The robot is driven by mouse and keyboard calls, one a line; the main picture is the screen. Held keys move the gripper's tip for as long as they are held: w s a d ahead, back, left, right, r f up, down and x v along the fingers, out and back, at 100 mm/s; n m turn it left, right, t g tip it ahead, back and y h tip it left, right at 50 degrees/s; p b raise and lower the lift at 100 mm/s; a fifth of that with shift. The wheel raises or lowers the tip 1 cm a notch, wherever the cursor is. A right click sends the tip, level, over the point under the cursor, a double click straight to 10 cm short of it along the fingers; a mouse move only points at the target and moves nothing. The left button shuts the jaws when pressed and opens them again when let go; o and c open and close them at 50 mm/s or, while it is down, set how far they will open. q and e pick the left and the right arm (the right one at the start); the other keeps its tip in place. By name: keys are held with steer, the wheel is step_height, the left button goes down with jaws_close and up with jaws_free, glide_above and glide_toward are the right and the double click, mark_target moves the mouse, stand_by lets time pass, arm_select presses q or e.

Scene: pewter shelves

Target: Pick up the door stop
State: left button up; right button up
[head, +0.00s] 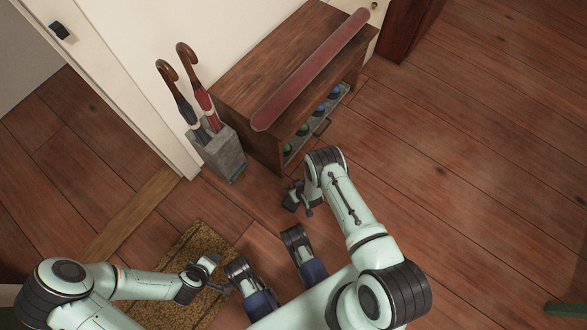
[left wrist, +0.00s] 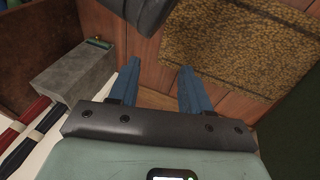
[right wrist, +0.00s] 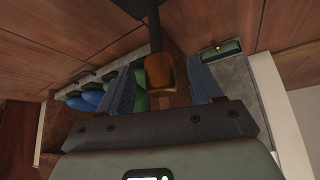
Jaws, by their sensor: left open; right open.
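I cannot surely identify the door stop.
The wooden bench (head: 238,84) bears a long reddish cushion (head: 312,70) and holds several blue and green items below. A grey umbrella stand (head: 222,155) with two umbrellas stands beside it, near the white door frame. A brown doormat (head: 160,315) lies lower left.

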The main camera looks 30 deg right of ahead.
steer(key=shift+b+x, duration=0.3)
steer(key=shift+x, duration=0.8)
arm_select(q)
steer(key=shift+s+a+f+g, duration=0.15)
steer(key=shift+s+f+g, duration=0.15)
steer(key=shift+s+f, duration=0.75)
arm_select(e)
jaws_close()
steer(key=shift+w+r, duration=0.1)
steer(key=shift+w, duration=0.1)
